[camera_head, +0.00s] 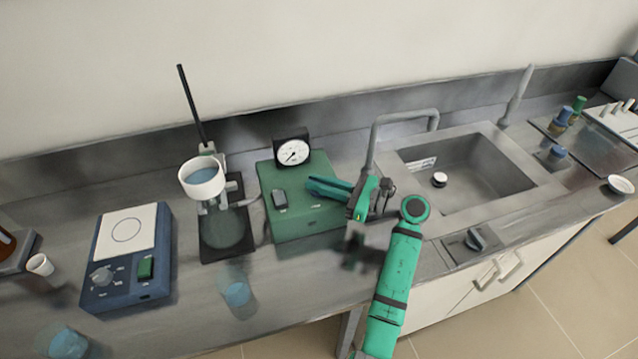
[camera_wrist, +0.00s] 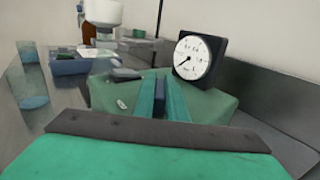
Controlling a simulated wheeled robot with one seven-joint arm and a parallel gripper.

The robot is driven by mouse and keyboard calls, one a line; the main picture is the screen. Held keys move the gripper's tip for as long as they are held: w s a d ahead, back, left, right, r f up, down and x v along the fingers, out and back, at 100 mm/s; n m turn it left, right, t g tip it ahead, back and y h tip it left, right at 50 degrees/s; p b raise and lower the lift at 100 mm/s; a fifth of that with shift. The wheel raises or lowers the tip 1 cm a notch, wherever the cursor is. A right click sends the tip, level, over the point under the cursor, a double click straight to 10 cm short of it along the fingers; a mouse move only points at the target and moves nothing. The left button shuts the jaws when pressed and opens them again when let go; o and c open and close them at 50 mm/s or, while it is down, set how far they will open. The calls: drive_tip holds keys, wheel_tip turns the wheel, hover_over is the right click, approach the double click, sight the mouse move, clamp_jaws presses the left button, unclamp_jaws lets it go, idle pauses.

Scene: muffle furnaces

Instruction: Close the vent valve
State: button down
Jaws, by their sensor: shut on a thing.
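A green pump box (camera_head: 289,220) with a round dial gauge (camera_head: 292,152) stands on the bench, left of the sink. My gripper (camera_head: 317,188) reaches over the right part of the box top from the right. In the wrist view my gripper (camera_wrist: 160,92) is shut on a small dark blue piece (camera_wrist: 160,84), which looks like the vent valve's handle. The fingers hide most of it, and I cannot tell its angle. The gauge (camera_wrist: 194,59) is just right of the fingers there. A dark grey switch (camera_head: 280,200) sits on the box, left of my gripper.
A ring stand with a white funnel (camera_head: 202,180) stands left of the box, and a blue hotplate (camera_head: 126,257) farther left. A clear beaker (camera_head: 237,293) is near the front edge. The sink (camera_head: 470,178) and its faucet (camera_head: 372,136) are at right, close to my wrist.

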drive_tip(key=n+g, duration=0.2)
drive_tip(key=g, duration=0.1)
drive_tip(key=n+g+y, duration=0.1)
drive_tip(key=n+g, duration=0.1)
drive_tip(key=g, duration=0.2)
drive_tip(key=shift+d+n, duration=0.1)
drive_tip(key=shift+n, duration=0.3)
drive_tip(key=shift+f+n+g, duration=0.1)
drive_tip(key=shift+n+g, duration=1)
drive_tip(key=shift+g, duration=0.8)
drive_tip(key=shift+n+g+h, duration=0.3)
drive_tip(key=shift+n+g, duration=0.3)
drive_tip(key=shift+g, duration=0.3)
drive_tip(key=c, duration=1.8)
unclamp_jaws()
drive_tip(key=shift+a, duration=0.2)
